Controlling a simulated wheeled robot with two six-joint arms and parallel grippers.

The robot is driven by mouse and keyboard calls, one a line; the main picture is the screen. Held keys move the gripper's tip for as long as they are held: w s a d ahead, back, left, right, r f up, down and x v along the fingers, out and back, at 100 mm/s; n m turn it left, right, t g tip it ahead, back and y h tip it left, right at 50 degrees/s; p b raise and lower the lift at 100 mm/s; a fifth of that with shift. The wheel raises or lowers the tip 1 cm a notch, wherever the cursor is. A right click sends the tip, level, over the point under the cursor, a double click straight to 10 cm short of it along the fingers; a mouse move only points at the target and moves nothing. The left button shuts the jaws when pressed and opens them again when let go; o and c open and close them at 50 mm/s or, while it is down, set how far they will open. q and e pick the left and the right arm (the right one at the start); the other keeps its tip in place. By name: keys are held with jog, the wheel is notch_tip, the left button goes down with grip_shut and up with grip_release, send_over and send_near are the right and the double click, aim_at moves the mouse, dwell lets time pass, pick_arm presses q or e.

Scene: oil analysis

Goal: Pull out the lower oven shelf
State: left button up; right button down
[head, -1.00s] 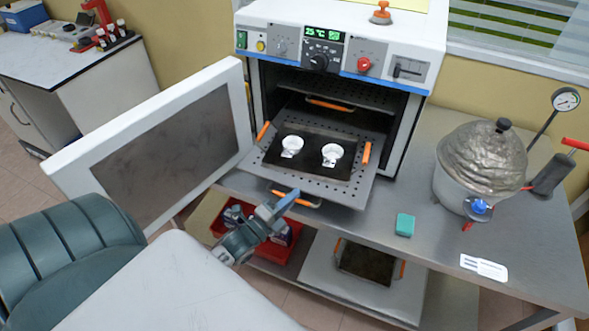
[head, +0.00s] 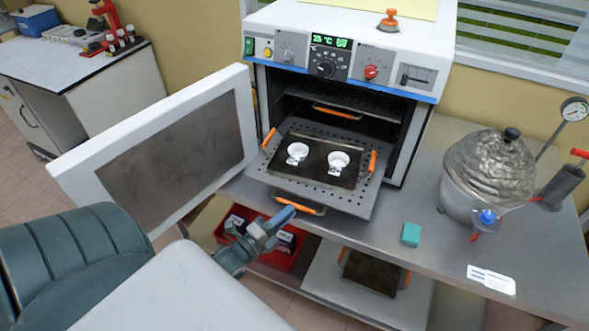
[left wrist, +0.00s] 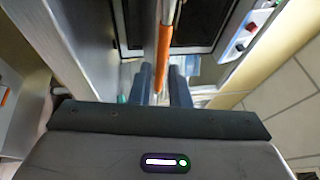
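The lower oven shelf (head: 357,203) is a perforated metal sheet sticking well out of the open oven. It carries a dark tray (head: 308,174) with two small white cups. Its front edge has an orange handle (head: 309,210), which also shows in the left wrist view (left wrist: 165,45). My left gripper (head: 284,219) is at the left part of this handle. In the left wrist view its fingers (left wrist: 161,82) stand apart, with the orange bar showing in line with the gap; contact is unclear. My right gripper is not in view.
The oven door (head: 162,160) stands wide open at left. The upper shelf (head: 345,97) stays inside the oven. A metal pot (head: 487,170) and a green block (head: 411,234) are on the bench at right. A red bin (head: 281,257) sits below.

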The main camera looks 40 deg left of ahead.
pick_arm(q)
jog(key=v, duration=0.7)
jog(key=shift+b, duration=0.4)
